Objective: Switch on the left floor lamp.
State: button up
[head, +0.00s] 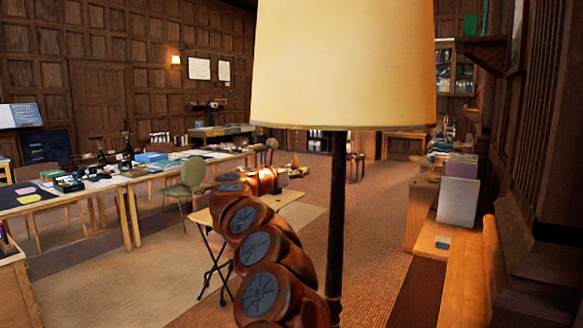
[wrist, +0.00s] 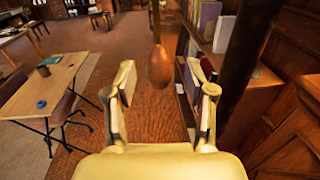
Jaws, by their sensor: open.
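A floor lamp with a cream shade (head: 343,65) and a dark upright pole (head: 337,215) stands close in front of me. I cannot tell from its even, pale colour whether it is lit. In the wrist view a dark pole (wrist: 248,50) slants on the right, outside my fingers. A brown, egg-shaped pull (wrist: 160,67) hangs on a thin cord from above. My gripper (wrist: 160,82) is open, with the pull in line with the gap between its fingers. No finger visibly touches it, and its depth is unclear. In the head view my gripper is hidden.
A wooden bench (head: 470,275) and low shelves (wrist: 262,88) line the right side. Long desks (head: 133,178) with a green chair (head: 190,178) stand at left.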

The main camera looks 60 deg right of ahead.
jog(key=a+b, duration=0.5)
jog(key=a, duration=0.3)
jog(key=shift+w, duration=0.15)
dwell(0.7)
